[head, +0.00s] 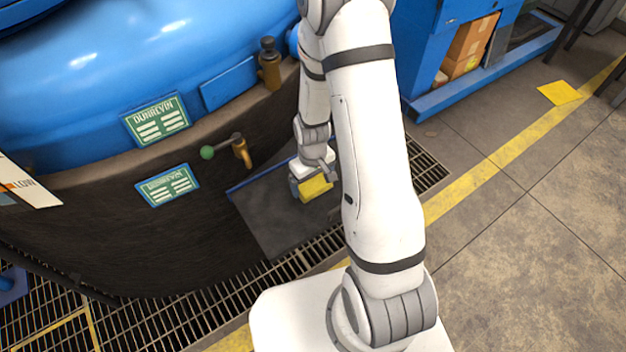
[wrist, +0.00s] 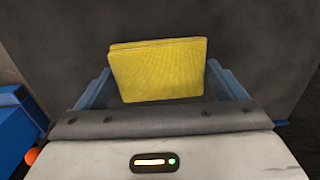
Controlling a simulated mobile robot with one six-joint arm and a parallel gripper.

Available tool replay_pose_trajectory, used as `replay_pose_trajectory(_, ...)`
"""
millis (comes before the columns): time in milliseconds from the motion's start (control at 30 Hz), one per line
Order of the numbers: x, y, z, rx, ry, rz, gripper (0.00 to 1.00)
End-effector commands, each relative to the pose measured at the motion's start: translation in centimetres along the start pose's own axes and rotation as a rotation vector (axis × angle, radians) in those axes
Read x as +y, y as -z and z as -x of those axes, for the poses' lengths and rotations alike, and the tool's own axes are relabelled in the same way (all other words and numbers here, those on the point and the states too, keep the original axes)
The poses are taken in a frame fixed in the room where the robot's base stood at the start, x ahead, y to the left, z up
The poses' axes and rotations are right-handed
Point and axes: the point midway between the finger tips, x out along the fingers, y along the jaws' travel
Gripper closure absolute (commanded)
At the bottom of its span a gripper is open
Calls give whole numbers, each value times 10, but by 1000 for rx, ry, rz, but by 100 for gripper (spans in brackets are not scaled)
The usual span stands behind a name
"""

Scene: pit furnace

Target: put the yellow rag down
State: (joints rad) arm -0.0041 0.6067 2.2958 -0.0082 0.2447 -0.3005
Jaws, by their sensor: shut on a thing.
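The yellow rag (wrist: 158,72) shows in the wrist view as a folded, roughly rectangular pad between the two blue fingers of my gripper (wrist: 165,85). My gripper is shut on it. In the head view the rag (head: 315,187) is partly hidden by my gripper (head: 308,188) and my arm. It is over a dark grey plate (head: 275,220) beside the furnace. I cannot tell whether the rag touches the plate.
Floor grating (head: 200,318) surrounds the plate. A blue shelf with boxes (head: 468,45) is at upper right. A yellow sheet (head: 558,93) lies on open floor.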

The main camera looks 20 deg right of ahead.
Motion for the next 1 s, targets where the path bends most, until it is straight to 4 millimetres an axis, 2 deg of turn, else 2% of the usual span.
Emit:
replay_pose_trajectory(167,0,0,-4,-1,0,0,28)
replay_pose_trajectory(200,0,0,-3,-1,0,0,8)
replay_pose_trajectory(300,0,0,-3,-1,0,1,0)
replay_pose_trajectory(633,0,0,4,0,0,1,0)
replay_pose_trajectory(767,0,1,24,3,-1,1,0)
replay_pose_trajectory(1000,0,1,77,5,-2,2,0)
